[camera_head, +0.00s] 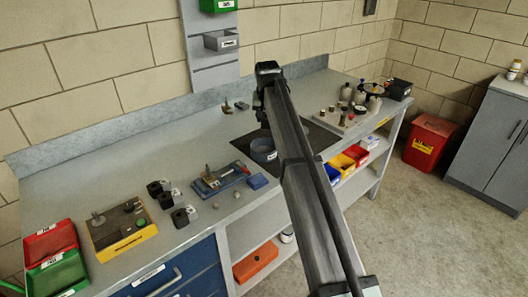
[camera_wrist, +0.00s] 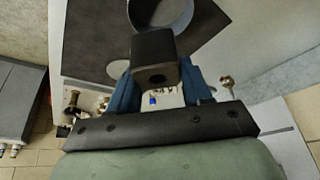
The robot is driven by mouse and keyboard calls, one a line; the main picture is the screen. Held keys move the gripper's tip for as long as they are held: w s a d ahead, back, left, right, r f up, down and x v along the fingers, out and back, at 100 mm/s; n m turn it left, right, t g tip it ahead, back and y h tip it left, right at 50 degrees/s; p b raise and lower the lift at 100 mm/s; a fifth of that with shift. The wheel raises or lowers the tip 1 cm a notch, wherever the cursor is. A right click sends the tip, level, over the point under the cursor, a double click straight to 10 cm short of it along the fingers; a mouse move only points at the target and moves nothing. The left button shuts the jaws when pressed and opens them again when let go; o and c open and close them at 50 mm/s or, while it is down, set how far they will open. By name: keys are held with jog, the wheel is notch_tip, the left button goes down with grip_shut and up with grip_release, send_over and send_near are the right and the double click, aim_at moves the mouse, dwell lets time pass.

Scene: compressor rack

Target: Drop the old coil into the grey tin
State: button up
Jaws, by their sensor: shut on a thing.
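My gripper (camera_wrist: 158,90) is shut on the old coil (camera_wrist: 153,48), a black block with a round hole in its near end, held between two blue fingers in the wrist view. The grey tin (camera_head: 264,156) is a round, open, labelled blue-grey container on a dark mat on the bench in the head view, just left of my arm. Its rim also shows at the top of the wrist view (camera_wrist: 188,18), beyond the coil and apparently below it. In the head view I cannot make out the fingers or the held coil.
Several black blocks (camera_head: 182,216) stand beside a blue fixture (camera_head: 220,178) left of the tin. A yellow-fronted box (camera_head: 121,230) and red and green bins (camera_head: 50,243) stand further left. Small parts crowd a board (camera_head: 350,118) at right. Bench space behind the fixture is mostly clear.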

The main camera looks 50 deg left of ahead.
jog(key=shift+f, duration=2.95)
jog(key=o, duration=1.3)
jog(key=shift+c, duration=0.2)
jog(key=v, duration=1.4)
jog(key=shift+f, duration=0.1)
